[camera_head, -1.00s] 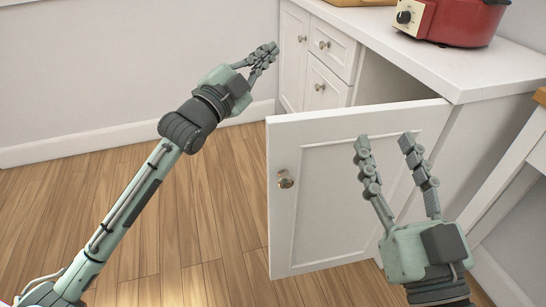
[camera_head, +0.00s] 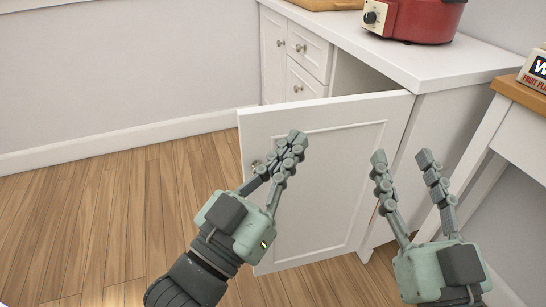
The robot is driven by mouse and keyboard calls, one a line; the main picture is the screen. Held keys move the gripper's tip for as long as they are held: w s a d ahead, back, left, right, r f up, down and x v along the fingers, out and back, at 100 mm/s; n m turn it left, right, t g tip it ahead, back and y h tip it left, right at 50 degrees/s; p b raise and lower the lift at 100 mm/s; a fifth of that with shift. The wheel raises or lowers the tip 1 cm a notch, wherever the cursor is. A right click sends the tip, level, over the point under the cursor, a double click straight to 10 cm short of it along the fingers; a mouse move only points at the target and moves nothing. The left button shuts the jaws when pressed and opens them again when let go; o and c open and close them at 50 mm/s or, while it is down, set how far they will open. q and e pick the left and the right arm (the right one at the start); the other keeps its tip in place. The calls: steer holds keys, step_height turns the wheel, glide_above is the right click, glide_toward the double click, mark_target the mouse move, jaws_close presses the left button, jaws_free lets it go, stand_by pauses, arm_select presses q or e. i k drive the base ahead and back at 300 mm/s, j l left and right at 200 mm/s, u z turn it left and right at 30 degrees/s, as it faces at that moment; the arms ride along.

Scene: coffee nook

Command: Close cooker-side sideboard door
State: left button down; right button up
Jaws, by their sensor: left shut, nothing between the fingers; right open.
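The sideboard door (camera_head: 342,180) is a white panel standing wide open, swung out from the white sideboard (camera_head: 430,65). Its round knob (camera_head: 256,165) is mostly hidden behind my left gripper. My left gripper (camera_head: 294,143) is shut and empty, in front of the door's left part in the picture; I cannot tell whether it touches the door. My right gripper (camera_head: 401,160) is open and empty, its fingers pointing up near the door's hinge side. The red cooker (camera_head: 425,18) stands on the sideboard top above the open compartment (camera_head: 358,78).
Closed drawers and another door (camera_head: 302,85) lie left of the open compartment. A side table (camera_head: 520,125) with a wooden top and a lettered box (camera_head: 537,70) stands at the right. The wooden floor (camera_head: 110,215) at the left is clear.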

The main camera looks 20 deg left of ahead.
mark_target(325, 210)
steer(key=k+l, duration=0.1)
steer(key=l, duration=0.3)
steer(key=k+l+u, duration=0.1)
steer(key=l, duration=0.3)
steer(key=k+l, duration=0.1)
steer(key=l, duration=0.35)
